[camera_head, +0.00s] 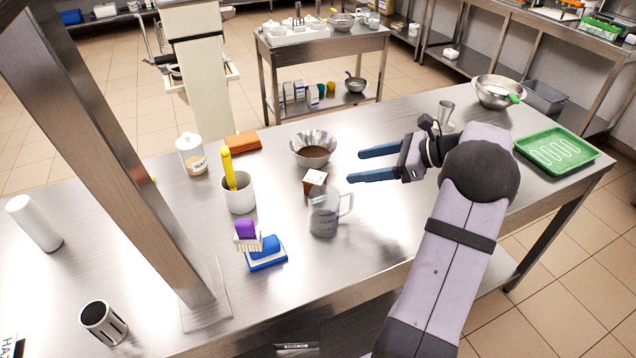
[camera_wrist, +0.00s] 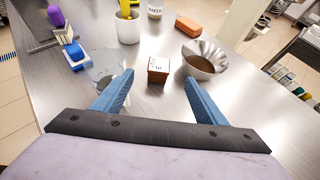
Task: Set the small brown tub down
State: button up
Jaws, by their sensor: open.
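The small brown tub (camera_head: 315,181) has a white top and brown sides. It stands on the steel table between the clear measuring jug and the fluted metal bowl. It also shows in the wrist view (camera_wrist: 158,70), ahead of my fingers and centred between them. My gripper (camera_head: 376,164) is open and empty, to the right of the tub and apart from it. Its two blue fingers show in the wrist view (camera_wrist: 155,88), spread wide.
The clear jug (camera_head: 323,215) stands close to the tub's near side. The fluted bowl (camera_head: 314,149) with brown contents is behind it. A white crock (camera_head: 238,193) with a yellow-handled tool, a blue brush (camera_head: 266,254) and a green tray (camera_head: 556,151) are around. The front right tabletop is partly clear.

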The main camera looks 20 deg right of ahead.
notch_tip(320, 180, up, 5)
jog(key=g+h+p, duration=0.4)
jog(key=p, duration=0.4)
send_over(318, 178)
jog(key=s+d, duration=0.1)
jog(key=s, duration=0.1)
jog(key=f, duration=0.8)
jog(key=shift+s+d+f, duration=0.15)
jog(key=shift+s+d, duration=0.1)
jog(key=shift+d, duration=0.15)
jog(key=shift+a, duration=0.15)
jog(key=shift+w+d+p+x, duration=0.15)
jog(key=shift+p+x, duration=0.35)
jog(key=shift+x, duration=0.7)
jog(key=shift+w+d+p+x, duration=0.1)
jog(key=shift+p+x, duration=0.4)
jog(key=shift+x, duration=0.7)
jog(key=shift+d+p+x, duration=0.15)
jog(key=shift+p+x, duration=0.35)
jog(key=shift+x, duration=0.7)
jog(key=shift+c, duration=0.3)
